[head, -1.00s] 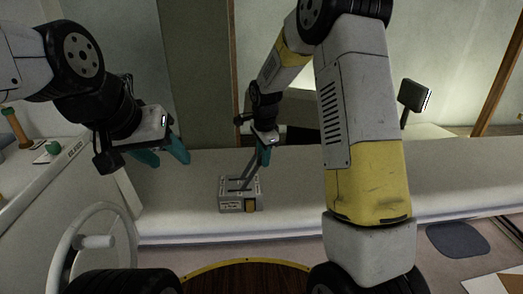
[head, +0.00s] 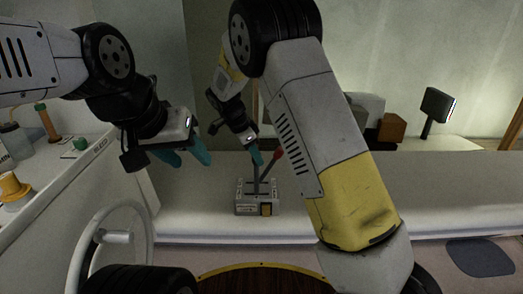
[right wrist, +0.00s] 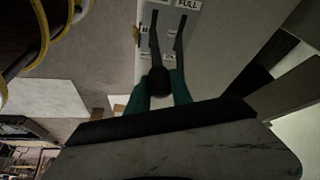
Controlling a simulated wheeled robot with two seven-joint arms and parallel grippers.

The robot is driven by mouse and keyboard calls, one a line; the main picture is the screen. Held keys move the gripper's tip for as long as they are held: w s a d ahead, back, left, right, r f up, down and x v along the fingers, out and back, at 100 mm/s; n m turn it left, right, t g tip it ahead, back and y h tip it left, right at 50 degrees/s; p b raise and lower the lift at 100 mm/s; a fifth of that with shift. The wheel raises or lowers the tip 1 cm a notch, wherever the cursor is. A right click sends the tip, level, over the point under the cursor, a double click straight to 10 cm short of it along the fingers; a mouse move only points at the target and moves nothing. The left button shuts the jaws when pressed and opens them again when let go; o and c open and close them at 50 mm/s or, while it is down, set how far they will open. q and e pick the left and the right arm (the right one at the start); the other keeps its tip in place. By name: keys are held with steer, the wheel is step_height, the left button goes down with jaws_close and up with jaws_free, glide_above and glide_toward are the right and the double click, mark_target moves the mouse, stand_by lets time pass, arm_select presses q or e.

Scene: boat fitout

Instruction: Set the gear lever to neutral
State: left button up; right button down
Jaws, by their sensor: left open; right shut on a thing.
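The grey control box (head: 247,209) stands on the pale ledge with two levers on top. One lever (head: 256,184) is nearly upright in the head view, its top hidden by my right gripper (head: 257,158). The other lever, with a red knob (head: 278,154), leans to the right. In the right wrist view, my right gripper (right wrist: 158,90) is shut on the black knob (right wrist: 157,78) of the first lever. The second lever (right wrist: 178,38) runs beside it, its knob out of sight. Most labels are too small to read. My left gripper (head: 187,155) is open and empty, left of the box.
A round wooden table edge (head: 260,268) is in front. A dark screen (head: 436,104) stands at the right. The ledge right of the box is clear.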

steer(key=shift+a, duration=0.3)
steer(key=c, duration=1.1)
jaws_free()
steer(key=shift+f, duration=0.1)
steer(key=v, duration=0.7)
steer(key=shift+r, duration=0.45)
